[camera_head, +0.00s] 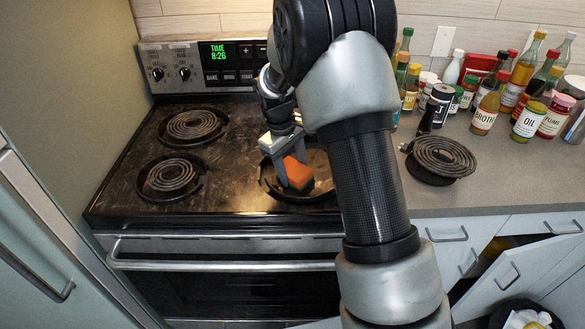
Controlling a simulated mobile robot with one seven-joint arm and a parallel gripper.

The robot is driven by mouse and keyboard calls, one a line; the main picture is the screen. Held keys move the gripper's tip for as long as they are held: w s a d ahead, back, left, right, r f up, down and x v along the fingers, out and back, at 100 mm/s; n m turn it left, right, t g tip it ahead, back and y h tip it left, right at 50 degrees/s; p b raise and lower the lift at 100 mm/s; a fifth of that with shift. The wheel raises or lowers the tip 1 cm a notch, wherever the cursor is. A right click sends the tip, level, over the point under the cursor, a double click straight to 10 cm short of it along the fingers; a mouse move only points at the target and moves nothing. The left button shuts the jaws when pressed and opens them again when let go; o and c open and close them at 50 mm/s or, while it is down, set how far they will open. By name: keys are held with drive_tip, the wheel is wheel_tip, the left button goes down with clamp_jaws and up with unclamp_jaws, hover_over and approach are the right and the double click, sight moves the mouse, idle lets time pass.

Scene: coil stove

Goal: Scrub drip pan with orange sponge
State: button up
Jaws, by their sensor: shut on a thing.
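The orange sponge (299,174) has a dark green side and is held between the fingers of my gripper (292,172). The gripper points down over the front right burner spot of the stove. The dark round drip pan (271,188) lies there without a coil. The sponge is low over the pan and seems to touch it, but the exact contact is hard to tell. My arm hides the right part of the pan and the back right burner.
The stovetop (225,188) has two coils on its left side, at back (193,125) and front (171,175). A loose coil (441,157) lies on the right counter. Several bottles and jars (485,113) stand behind it. A cabinet door (515,275) hangs open at lower right.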

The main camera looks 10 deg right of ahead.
sight(307, 167)
drive_tip(key=shift+s+d+r+p, duration=0.1)
drive_tip(key=shift+s+d, duration=0.1)
drive_tip(key=shift+d, duration=0.45)
drive_tip(key=shift+s+d+r+p, duration=0.15)
drive_tip(key=shift+d, duration=0.45)
drive_tip(key=shift+s+d+r+p, duration=0.1)
drive_tip(key=shift+s+d, duration=0.1)
drive_tip(key=shift+d, duration=0.45)
drive_tip(key=shift+f, duration=0.15)
drive_tip(key=shift+w+a+f, duration=0.15)
drive_tip(key=shift+a+f, duration=0.05)
drive_tip(key=shift+a, duration=0.45)
drive_tip(key=shift+w+a+f, duration=0.1)
drive_tip(key=shift+a+f, duration=0.1)
drive_tip(key=shift+a, duration=0.45)
drive_tip(key=shift+w+a+f, duration=0.15)
drive_tip(key=shift+a+f, duration=0.05)
drive_tip(key=shift+a, duration=0.45)
drive_tip(key=shift+a+r+p, duration=0.15)
drive_tip(key=shift+r+p, duration=0.5)
drive_tip(key=shift+r, duration=0.4)
drive_tip(key=shift+a+r+p, duration=0.2)
drive_tip(key=shift+r+p, duration=0.45)
drive_tip(key=shift+r, duration=0.35)
drive_tip(key=shift+a+r+p, duration=0.15)
drive_tip(key=shift+r+p, duration=0.5)
drive_tip(key=shift+r, duration=0.4)
